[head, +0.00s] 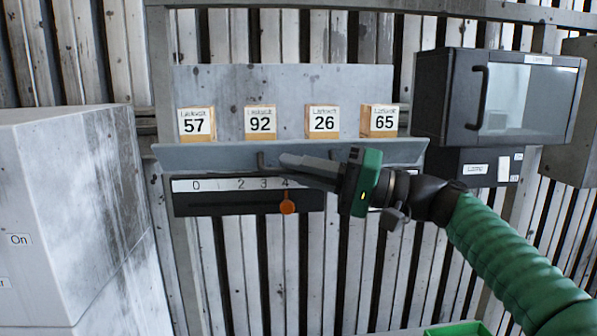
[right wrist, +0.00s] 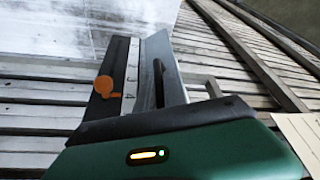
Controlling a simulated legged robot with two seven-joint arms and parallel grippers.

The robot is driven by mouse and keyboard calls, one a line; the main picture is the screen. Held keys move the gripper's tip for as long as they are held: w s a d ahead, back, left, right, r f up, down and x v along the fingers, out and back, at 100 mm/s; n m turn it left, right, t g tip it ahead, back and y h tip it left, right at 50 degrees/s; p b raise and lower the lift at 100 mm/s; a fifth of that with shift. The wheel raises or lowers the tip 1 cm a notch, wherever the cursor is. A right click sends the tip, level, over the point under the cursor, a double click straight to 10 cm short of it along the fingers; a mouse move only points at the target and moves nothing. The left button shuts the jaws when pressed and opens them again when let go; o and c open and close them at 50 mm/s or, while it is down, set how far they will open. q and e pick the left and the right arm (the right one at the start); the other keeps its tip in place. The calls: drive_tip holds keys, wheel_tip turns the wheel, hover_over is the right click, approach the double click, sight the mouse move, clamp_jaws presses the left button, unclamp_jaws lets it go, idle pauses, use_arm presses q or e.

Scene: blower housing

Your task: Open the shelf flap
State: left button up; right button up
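The shelf flap (head: 215,155) is a long grey strip along the front edge of the wall shelf, with a small dark handle (head: 261,160) near its middle. In the right wrist view the flap (right wrist: 160,50) runs away from the camera, with the dark handle (right wrist: 158,82) on it. My right gripper (head: 290,163) reaches in from the right, its fingers pointing left along the flap, close to the right of the handle. Whether it touches the handle is unclear. The finger gap cannot be made out. My left gripper is not in view.
Numbered blocks 57 (head: 197,124), 92 (head: 260,122), 26 (head: 322,121) and 65 (head: 380,121) stand on the shelf. Below is a scale with an orange knob (head: 287,204) near 4. A dark glass-doored cabinet (head: 500,98) hangs right. A grey box (head: 70,200) stands left.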

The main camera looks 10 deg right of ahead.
drive_tip(key=o, duration=0.4)
drive_tip(key=shift+a, duration=0.15)
drive_tip(key=shift+s+d+f, duration=0.1)
drive_tip(key=shift+d+f, duration=0.1)
drive_tip(key=shift+d, duration=0.2)
drive_tip(key=b+v, duration=0.5)
drive_tip(key=v, duration=1.1)
